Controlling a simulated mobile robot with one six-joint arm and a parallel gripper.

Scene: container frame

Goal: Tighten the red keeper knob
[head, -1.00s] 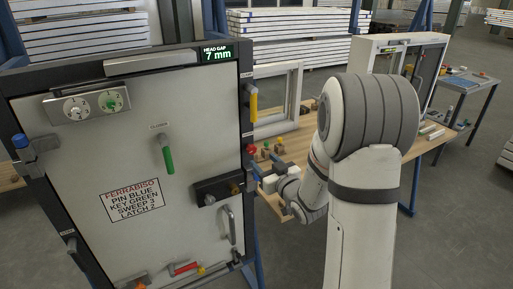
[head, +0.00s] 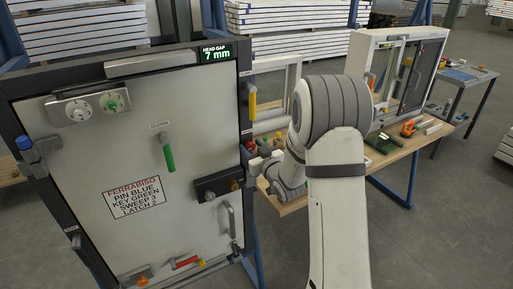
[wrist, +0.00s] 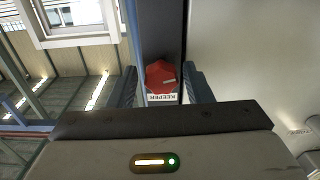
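The red keeper knob (wrist: 162,76) is a faceted red knob on a dark frame post, with a white KEEPER label (wrist: 161,98) beside it in the wrist view. My gripper (wrist: 160,78) is open, with one dark finger on each side of the knob. Gaps show between the fingers and the knob, and no contact is visible. How deep the fingers reach along the knob cannot be told. In the head view my gripper (head: 262,162) is at the right post of the door frame, and the knob is mostly hidden there.
A yellow handle (head: 252,100) is on the post above my gripper. A wooden workbench (head: 375,172) stands to the right.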

